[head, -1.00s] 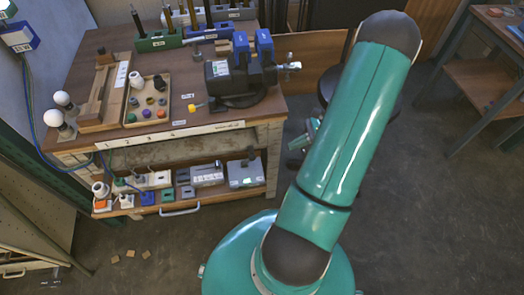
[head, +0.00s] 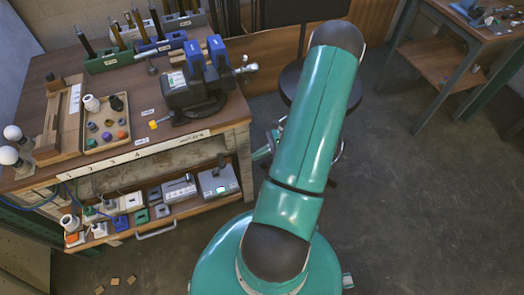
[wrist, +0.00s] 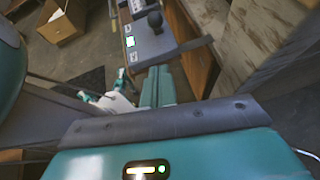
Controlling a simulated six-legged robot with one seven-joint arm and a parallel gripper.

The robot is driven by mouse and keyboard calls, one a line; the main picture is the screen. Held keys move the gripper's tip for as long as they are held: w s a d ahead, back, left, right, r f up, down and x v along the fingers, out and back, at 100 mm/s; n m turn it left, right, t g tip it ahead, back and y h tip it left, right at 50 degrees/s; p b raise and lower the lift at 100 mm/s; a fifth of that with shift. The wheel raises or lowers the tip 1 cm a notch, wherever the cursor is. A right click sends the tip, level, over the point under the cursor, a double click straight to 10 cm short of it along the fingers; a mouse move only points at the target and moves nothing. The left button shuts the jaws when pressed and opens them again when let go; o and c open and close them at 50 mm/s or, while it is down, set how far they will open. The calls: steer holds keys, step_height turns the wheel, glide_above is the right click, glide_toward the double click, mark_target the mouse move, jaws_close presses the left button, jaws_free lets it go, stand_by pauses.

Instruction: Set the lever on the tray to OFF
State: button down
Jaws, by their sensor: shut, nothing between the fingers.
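The pull-out tray (head: 190,217) is at the bottom of the workbench in the head view. At its right end sits a grey box (head: 217,186) with a dark upright lever (head: 221,161). In the wrist view the grey box (wrist: 145,48) shows a lit green indicator (wrist: 130,42) and a dark lever knob (wrist: 155,19). My gripper (wrist: 158,72) is shut and empty, with its teal fingers at the near edge of the box, apart from the knob. The ON/OFF markings are too small to read. My arm hides most of the gripper in the head view.
Other switch and socket units (head: 178,189) line the tray to the left. Above, the bench top (head: 135,80) carries a vise (head: 190,92) and a parts tray (head: 90,140). A dark round stool (head: 300,85) stands behind my arm. The floor at right is open.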

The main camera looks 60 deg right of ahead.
mark_target(219, 169)
steer(key=w+a+f, duration=0.1)
steer(key=w+a, duration=0.5)
steer(key=shift+a+f, duration=0.2)
steer(key=shift+f, duration=0.15)
steer(key=shift+r, duration=0.1)
